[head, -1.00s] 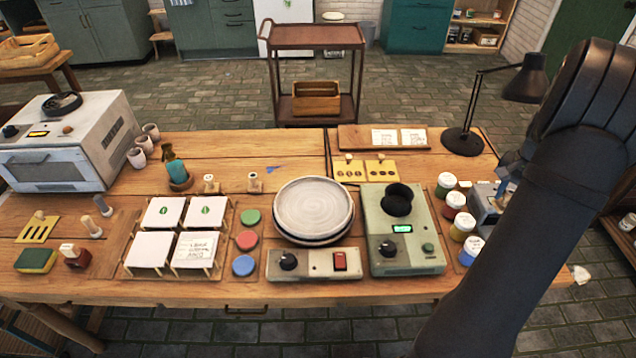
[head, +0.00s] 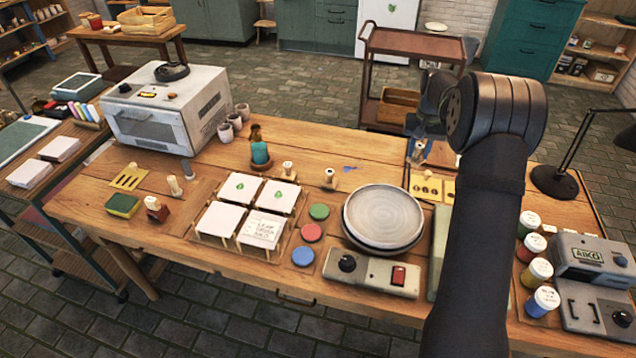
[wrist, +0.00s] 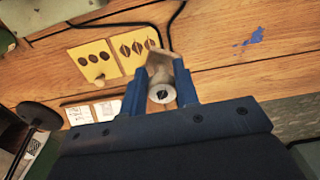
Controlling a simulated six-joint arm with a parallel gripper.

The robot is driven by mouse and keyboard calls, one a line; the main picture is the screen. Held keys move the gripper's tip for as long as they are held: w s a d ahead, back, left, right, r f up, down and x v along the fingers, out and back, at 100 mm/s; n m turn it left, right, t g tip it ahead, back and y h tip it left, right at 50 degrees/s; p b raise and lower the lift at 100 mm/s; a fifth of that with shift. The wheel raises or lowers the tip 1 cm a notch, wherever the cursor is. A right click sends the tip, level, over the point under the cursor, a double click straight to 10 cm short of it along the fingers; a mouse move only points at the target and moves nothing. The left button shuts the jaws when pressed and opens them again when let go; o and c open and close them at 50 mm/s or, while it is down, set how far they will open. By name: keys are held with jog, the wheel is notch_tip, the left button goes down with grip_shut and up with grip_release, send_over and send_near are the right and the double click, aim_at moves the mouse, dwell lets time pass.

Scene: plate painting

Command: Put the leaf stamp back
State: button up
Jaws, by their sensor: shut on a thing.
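My gripper (wrist: 160,80) has blue fingers shut on a short pale stamp (wrist: 162,92) with a dark mark on its round end. I take it for the leaf stamp; the mark is too small to read surely. In the head view my gripper (head: 418,142) hangs above the back of the table, near the yellow stencils (head: 425,187), partly hidden by my arm. Two other wooden-handled stamps stand behind the white tiles, one at left (head: 287,170) and one at right (head: 330,178).
White tiles (head: 238,189) lie on a rack beside red, green and blue ink pads (head: 311,231). A turntable (head: 384,215) stands right of them, and paint jars (head: 538,272) farther right. A blue smear (head: 350,169) marks the bare wood behind the turntable.

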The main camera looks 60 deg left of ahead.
jog(key=s+a+f+n, duration=0.1)
jog(key=s+a+n, duration=0.2)
jog(key=s+a, duration=0.75)
jog(key=s+a+f+n, duration=0.1)
jog(key=s+a+n, duration=0.2)
jog(key=s+a, duration=0.75)
jog(key=shift+s+d+f, duration=0.4)
jog(key=shift+s+f, duration=0.25)
jog(key=shift+f, duration=1.05)
jog(key=shift+s+d+f, duration=0.35)
jog(key=shift+s+f, duration=0.35)
jog(key=shift+f, duration=0.95)
jog(key=shift+s+d+f, duration=0.4)
jog(key=shift+s+f, duration=0.25)
jog(key=shift+f, duration=1.05)
jog(key=shift+f, duration=0.15)
jog(key=o, duration=0.8)
notch_tip(320, 180, up, 12)
